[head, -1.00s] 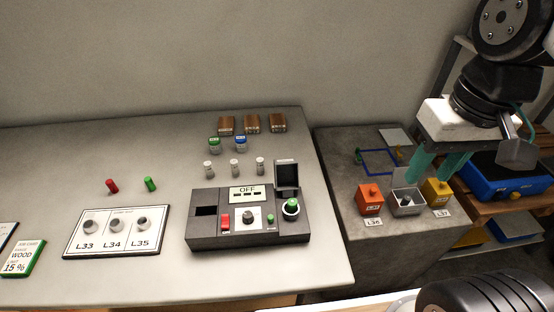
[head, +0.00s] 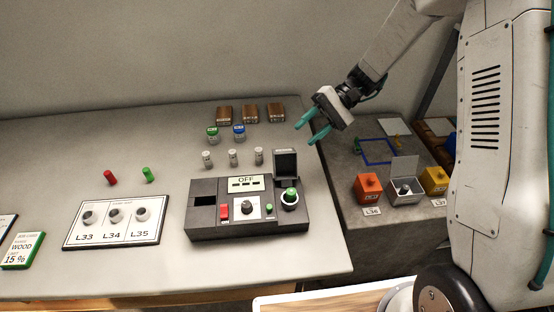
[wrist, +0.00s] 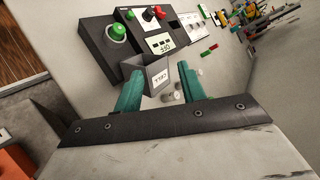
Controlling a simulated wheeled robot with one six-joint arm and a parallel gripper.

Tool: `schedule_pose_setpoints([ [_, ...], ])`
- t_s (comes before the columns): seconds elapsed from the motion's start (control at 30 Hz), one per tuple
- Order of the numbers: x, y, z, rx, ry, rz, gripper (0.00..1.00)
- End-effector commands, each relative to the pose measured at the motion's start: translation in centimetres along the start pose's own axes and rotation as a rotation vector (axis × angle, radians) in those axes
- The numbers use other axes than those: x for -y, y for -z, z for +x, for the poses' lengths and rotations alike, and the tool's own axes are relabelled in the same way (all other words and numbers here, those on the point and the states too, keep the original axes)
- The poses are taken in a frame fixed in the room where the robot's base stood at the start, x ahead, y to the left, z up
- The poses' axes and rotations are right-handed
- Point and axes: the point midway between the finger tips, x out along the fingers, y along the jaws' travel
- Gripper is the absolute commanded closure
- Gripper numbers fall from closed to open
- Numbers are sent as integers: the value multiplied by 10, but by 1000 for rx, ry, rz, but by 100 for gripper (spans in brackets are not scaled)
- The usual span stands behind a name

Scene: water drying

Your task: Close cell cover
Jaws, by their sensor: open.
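The dark grey meter (head: 215,233) sits on the bench with its display reading OFF. Its cell cover (head: 286,164) stands open and upright behind the round cell, where a green-capped vial (head: 290,195) sits; the vial also shows in the wrist view (wrist: 117,32). My gripper (head: 311,128) is open and empty, above and to the right of the cover in the head view. In the wrist view the cover (wrist: 158,79), marked CELL, appears between the two teal fingers. Contact with it cannot be told there.
Three small vials (head: 233,158), green- and blue-capped jars (head: 239,132) and wood blocks (head: 250,114) stand behind the meter. The L33–L35 board (head: 70,238) lies left. A lower side table holds red, grey and orange boxes (head: 370,187).

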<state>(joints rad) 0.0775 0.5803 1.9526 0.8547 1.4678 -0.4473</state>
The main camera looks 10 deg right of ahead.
Motion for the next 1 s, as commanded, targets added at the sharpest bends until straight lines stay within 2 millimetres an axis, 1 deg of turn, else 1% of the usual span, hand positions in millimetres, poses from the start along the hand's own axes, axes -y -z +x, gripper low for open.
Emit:
schedule_pose_setpoints([
  [0.03, -12, 21, 8, 16, 50, 19, 60],
  [0.1, -22, 43, 17, 26, 112, 31, 60],
  [0.2, -36, 67, 26, 31, 178, 45, 60],
  [0.33, -48, 86, 35, 34, 233, 56, 60],
  [0.43, -54, 94, 39, 34, 257, 62, 60],
  [0.57, -54, 97, 48, 35, 267, 63, 60],
  [0.67, -50, 97, 60, 36, 266, 63, 60],
  [0.9, -40, 96, 98, 35, 265, 63, 60],
  [1.0, -37, 95, 108, 36, 265, 62, 60],
])
